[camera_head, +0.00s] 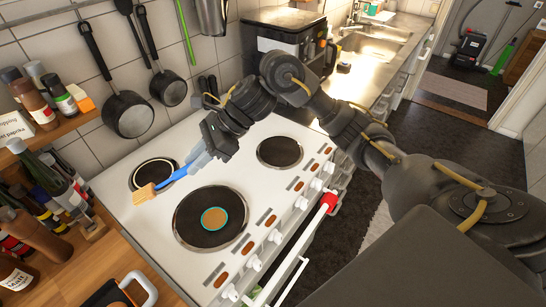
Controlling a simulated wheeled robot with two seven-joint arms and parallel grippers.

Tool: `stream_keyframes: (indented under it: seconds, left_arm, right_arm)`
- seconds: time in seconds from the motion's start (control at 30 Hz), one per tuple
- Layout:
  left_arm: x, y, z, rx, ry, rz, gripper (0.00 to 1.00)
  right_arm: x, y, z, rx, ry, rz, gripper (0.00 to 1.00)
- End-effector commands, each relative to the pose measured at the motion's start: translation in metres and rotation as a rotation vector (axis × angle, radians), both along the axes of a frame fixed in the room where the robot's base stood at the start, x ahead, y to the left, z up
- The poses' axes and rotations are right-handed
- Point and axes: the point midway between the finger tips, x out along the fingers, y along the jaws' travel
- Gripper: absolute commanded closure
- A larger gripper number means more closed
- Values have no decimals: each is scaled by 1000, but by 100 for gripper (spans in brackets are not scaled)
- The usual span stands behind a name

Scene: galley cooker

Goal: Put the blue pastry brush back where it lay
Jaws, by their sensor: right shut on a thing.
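The blue pastry brush (174,179) has a blue handle and a tan bristle head that points to the lower left. My right gripper (203,157) is shut on the upper end of its handle. The brush is over the white cooker top (226,159), its head between the back-left burner (152,174) and the large front burner (190,232). I cannot tell whether the bristles touch the surface. My left gripper is not in view.
A tan disc with a teal rim (214,218) lies on the front burner. Pans (128,114) hang on the tiled wall. Bottles (56,185) crowd the left. A coffee machine (284,38) stands behind. A red-ended rail (327,203) runs along the cooker front.

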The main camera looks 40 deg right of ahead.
Motion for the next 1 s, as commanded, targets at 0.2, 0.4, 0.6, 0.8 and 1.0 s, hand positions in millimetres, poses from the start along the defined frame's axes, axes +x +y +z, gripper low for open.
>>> stream_keyframes:
  seconds: [0.2,0.4,0.6,0.8,1.0]
  left_arm:
    - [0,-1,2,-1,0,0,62]
    - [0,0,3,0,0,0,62]
    - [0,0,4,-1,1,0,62]
    - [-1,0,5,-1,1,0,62]
    - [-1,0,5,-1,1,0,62]
  right_arm:
    - [9,-52,-30,108,-25,-224,100]
    - [11,-105,-59,188,-70,-408,100]
    - [5,-155,-85,247,-120,-558,100]
    - [-3,-191,-103,280,-157,-655,100]
    - [-7,-206,-109,292,-177,-692,100]
